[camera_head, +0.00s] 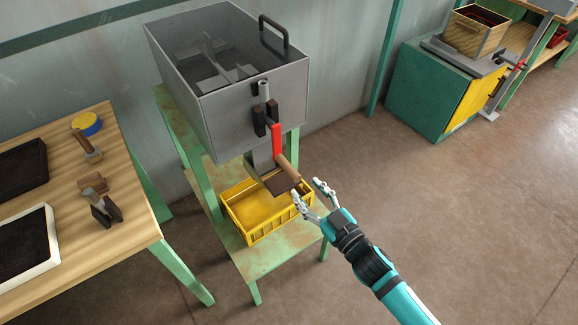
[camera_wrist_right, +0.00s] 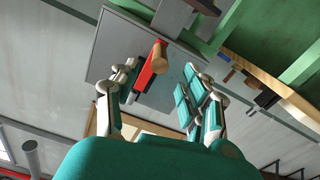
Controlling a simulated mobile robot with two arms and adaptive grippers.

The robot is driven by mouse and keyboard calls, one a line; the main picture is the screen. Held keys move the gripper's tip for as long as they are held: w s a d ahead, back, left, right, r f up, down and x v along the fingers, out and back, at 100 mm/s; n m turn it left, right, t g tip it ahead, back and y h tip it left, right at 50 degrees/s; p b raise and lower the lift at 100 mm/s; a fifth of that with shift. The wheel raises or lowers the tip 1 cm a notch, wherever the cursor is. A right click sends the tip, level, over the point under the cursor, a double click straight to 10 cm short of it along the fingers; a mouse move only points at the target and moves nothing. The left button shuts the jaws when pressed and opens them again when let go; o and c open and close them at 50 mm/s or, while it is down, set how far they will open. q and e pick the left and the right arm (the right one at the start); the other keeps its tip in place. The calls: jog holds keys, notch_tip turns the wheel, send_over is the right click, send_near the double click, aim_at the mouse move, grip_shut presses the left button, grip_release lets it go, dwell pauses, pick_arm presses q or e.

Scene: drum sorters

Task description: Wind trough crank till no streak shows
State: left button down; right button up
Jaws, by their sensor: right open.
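The grey trough (camera_head: 250,105) stands on a green frame, with a paddle (camera_head: 213,70) inside and a dark handle at its far right rim. Its crank has a red arm (camera_head: 277,142) and a wooden grip (camera_head: 287,170) that points down and right from the front wall. My right gripper (camera_head: 311,190) is open and empty, just to the lower right of the wooden grip and apart from it. In the right wrist view the red arm and wooden grip (camera_wrist_right: 159,57) show between and beyond the open fingers. I cannot make out any streak. My left gripper is not in view.
A yellow crate (camera_head: 234,222) sits on the frame's lower shelf under the trough's chute. A wooden table (camera_head: 125,200) at left holds trays, a brush and small blocks. A green cabinet (camera_head: 425,100) stands at the back right. The floor at right is clear.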

aim_at(289, 170)
jog(key=x, duration=0.8)
jog(key=shift+w+a, duration=0.25)
jog(key=shift+w, duration=0.1)
grip_shut()
